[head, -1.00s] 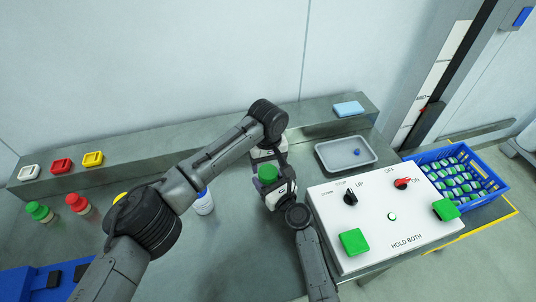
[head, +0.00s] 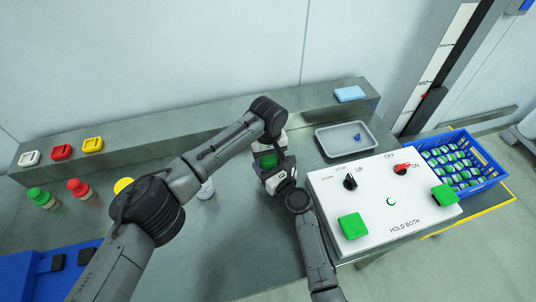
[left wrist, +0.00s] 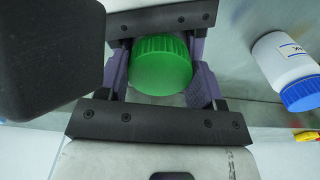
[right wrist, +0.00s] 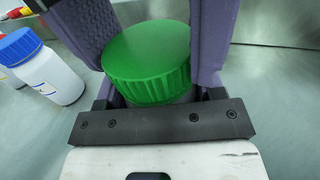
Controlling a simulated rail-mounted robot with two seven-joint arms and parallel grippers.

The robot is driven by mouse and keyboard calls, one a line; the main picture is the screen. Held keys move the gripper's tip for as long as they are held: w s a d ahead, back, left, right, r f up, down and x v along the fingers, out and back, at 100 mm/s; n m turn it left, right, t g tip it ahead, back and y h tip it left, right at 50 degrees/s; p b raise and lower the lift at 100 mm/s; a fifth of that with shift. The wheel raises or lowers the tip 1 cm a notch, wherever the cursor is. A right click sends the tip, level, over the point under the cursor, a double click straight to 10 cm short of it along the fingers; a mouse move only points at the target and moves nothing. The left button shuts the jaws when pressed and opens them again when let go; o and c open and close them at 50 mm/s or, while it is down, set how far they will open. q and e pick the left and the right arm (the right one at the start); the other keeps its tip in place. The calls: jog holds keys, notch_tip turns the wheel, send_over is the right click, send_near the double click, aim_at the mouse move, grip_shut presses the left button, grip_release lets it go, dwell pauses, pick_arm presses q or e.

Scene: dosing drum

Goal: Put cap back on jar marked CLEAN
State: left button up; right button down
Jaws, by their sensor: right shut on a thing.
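A green ribbed cap (head: 268,160) sits between my two grippers. It shows large in the left wrist view (left wrist: 162,66) and the right wrist view (right wrist: 147,64). My right gripper (right wrist: 150,50) is shut on the jar under this cap; the jar's body is mostly hidden. My left gripper (left wrist: 160,75) is open, with its purple fingers on either side of the cap. A white jar (head: 205,189) stands left of the grippers, partly behind my left arm. Its blue cap shows in the left wrist view (left wrist: 301,93). I cannot read CLEAN on any label.
Jars with green (head: 39,194), red (head: 74,185) and yellow (head: 123,186) caps stand at the left. Small white, red and yellow trays sit on the back ledge. A grey tray (head: 323,146), a control box (head: 410,215) and a blue crate (head: 492,187) are at the right.

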pick_arm(q)
jog(key=shift+c, duration=1.4)
jog(key=o, duration=1)
jog(key=shift+r, duration=0.1)
jog(key=shift+r, duration=2.2)
jog(key=shift+c, duration=0.5)
jog(key=shift+r, duration=0.15)
jog(key=shift+c, duration=0.6)
jog(key=shift+r, duration=1.55)
jog(key=shift+c, duration=0.3)
